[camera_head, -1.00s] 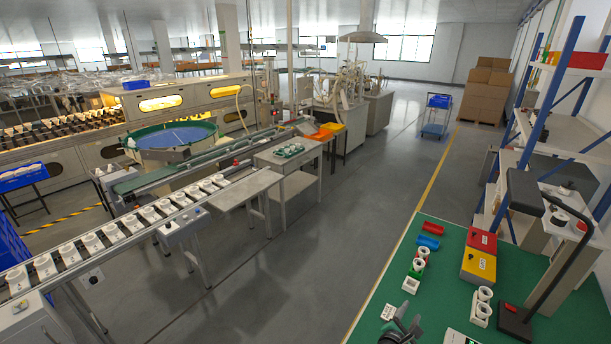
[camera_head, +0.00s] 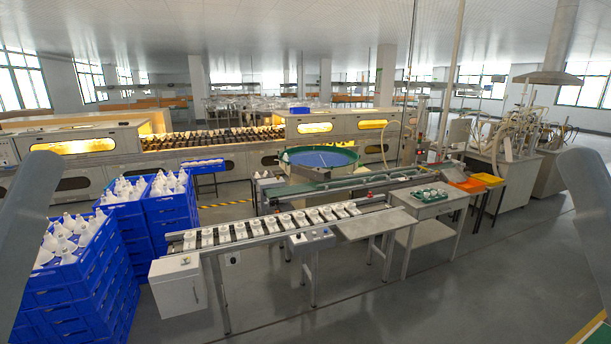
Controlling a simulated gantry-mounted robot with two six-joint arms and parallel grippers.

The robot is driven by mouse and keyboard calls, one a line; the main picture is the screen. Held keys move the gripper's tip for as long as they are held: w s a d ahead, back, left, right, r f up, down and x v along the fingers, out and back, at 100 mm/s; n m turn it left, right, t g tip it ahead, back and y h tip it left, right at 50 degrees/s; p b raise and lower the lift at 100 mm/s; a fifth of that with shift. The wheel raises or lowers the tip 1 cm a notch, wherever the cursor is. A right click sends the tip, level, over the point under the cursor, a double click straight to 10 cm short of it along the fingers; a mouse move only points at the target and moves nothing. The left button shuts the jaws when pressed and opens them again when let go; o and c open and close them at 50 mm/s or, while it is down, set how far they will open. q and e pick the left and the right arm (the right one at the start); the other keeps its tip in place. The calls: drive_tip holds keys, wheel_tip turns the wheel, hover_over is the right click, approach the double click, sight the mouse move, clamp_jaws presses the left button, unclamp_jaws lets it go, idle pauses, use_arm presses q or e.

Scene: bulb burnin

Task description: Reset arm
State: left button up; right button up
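Grey links of my two arms show at the left and right edges of the head view. Neither gripper is in the picture, so I cannot see their fingers or anything they may hold. No object is close in front of me.
Blue crates (camera_head: 70,290) of white bulbs are stacked at the left. A conveyor (camera_head: 270,228) with white holders crosses the middle, with a grey table (camera_head: 432,206) at its right. A round blue-green feeder (camera_head: 318,159) stands behind. The grey floor in front is clear. A green surface (camera_head: 598,335) shows at bottom right.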

wheel_tip(320, 180, up, 15)
drive_tip(key=p, duration=1.5)
drive_tip(key=shift+w+m, duration=0.4)
